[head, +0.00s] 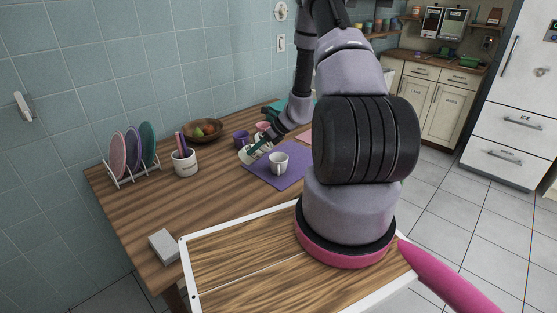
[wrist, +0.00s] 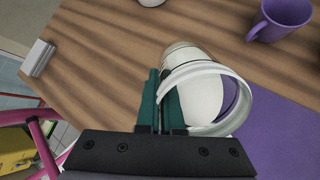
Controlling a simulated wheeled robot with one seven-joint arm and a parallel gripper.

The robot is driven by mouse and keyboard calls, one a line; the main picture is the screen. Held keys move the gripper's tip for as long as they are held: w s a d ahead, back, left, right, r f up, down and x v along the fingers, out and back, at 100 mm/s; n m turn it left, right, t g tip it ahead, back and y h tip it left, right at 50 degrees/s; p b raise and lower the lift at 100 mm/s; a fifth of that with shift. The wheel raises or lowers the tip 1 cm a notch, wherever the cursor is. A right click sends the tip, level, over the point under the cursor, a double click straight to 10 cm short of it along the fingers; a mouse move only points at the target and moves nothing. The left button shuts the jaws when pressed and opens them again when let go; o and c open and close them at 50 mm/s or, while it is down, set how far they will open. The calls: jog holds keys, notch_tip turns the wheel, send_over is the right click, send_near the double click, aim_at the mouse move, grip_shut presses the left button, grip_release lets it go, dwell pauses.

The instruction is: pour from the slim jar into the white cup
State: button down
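The white cup (head: 279,164) stands upright on a purple mat (head: 262,177) in the head view; I cannot make it out in the wrist view. My gripper (head: 258,147) is low over the table, just left of the cup. The slim jar (head: 244,155) is pale and small there, partly hidden by the fingers. In the wrist view the jar (wrist: 217,72) is clear with a pale rim and whitish inside. My teal fingers (wrist: 161,103) are close together at its left edge, seemingly pinching its wall. The jar is apart from the cup. Its exact tilt is hard to tell.
A purple mug (head: 241,138) stands behind the jar and also shows in the wrist view (wrist: 283,18). A fruit bowl (head: 202,130), a utensil holder (head: 185,162) and a plate rack (head: 130,175) stand farther left. A grey block (head: 164,246) lies near the front edge. The middle-left wood is clear.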

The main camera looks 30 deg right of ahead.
jog(key=shift+d+f+t+y+p, duration=0.1)
jog(key=shift+f+t+y+p, duration=0.05)
jog(key=shift+t+y+p, duration=0.55)
dwell(1.1)
jog(key=shift+s+d+r+t+y+p, duration=0.15)
jog(key=shift+r+y+p, duration=0.2)
jog(key=shift+y, duration=0.25)
jog(key=shift+d+r+t+y+p, duration=0.1)
jog(key=shift+r+t+y+p, duration=0.1)
jog(key=shift+r+y, duration=0.3)
dwell(2.9)
jog(key=shift+f, duration=0.15)
